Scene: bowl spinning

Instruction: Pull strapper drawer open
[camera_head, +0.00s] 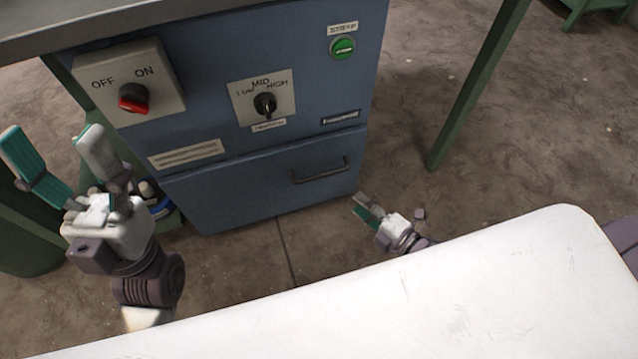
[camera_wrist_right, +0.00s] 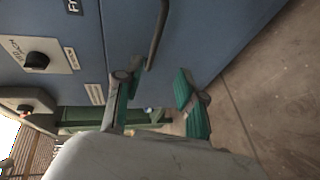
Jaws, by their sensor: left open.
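The strapper drawer (camera_head: 245,190) is the lower blue front of the strapper machine and looks closed. Its dark bar handle (camera_head: 320,172) sits at the upper right of that front. The handle also shows in the right wrist view (camera_wrist_right: 158,30), running down toward my fingers. My right gripper (camera_head: 362,207) is below and right of the handle, open and empty. In the right wrist view its fingers (camera_wrist_right: 160,82) are spread, and the left finger's tip is close to the handle's end; contact is unclear. My left gripper (camera_head: 50,143) is open and empty, left of the machine.
Above the drawer are a red OFF/ON knob (camera_head: 133,98), a black selector (camera_head: 265,104) and a green button (camera_head: 342,47). A green table leg (camera_head: 478,85) stands to the right. Bare floor (camera_head: 300,245) lies in front of the drawer.

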